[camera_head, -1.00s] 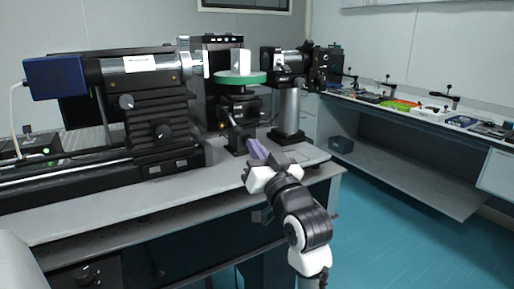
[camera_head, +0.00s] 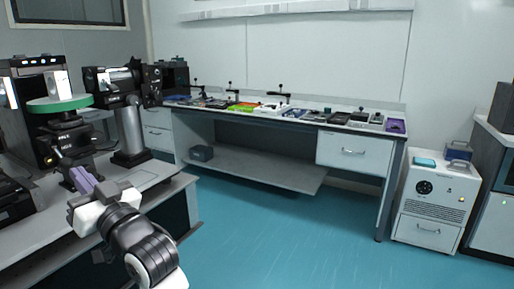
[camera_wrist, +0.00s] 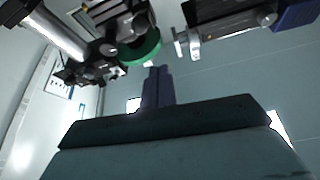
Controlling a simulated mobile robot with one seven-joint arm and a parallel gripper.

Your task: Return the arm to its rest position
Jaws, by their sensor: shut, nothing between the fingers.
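My gripper (camera_head: 84,182) is at the left of the head view, at the end of my white and black arm, over the near edge of the optical table (camera_head: 150,172). Its purple-grey fingers are together with nothing between them. In the wrist view the closed fingers (camera_wrist: 158,84) point up toward a round green platform (camera_wrist: 142,48). The same green platform (camera_head: 60,105) stands on a black mount beyond my gripper in the head view, with a white block (camera_head: 59,86) on it. My gripper appears apart from the mount.
A long bench (camera_head: 290,118) along the back wall holds several small parts and trays. A white cabinet (camera_head: 433,205) stands at the right. A black camera-like instrument (camera_head: 122,82) on a post stands near the platform. The teal floor (camera_head: 290,240) between is clear.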

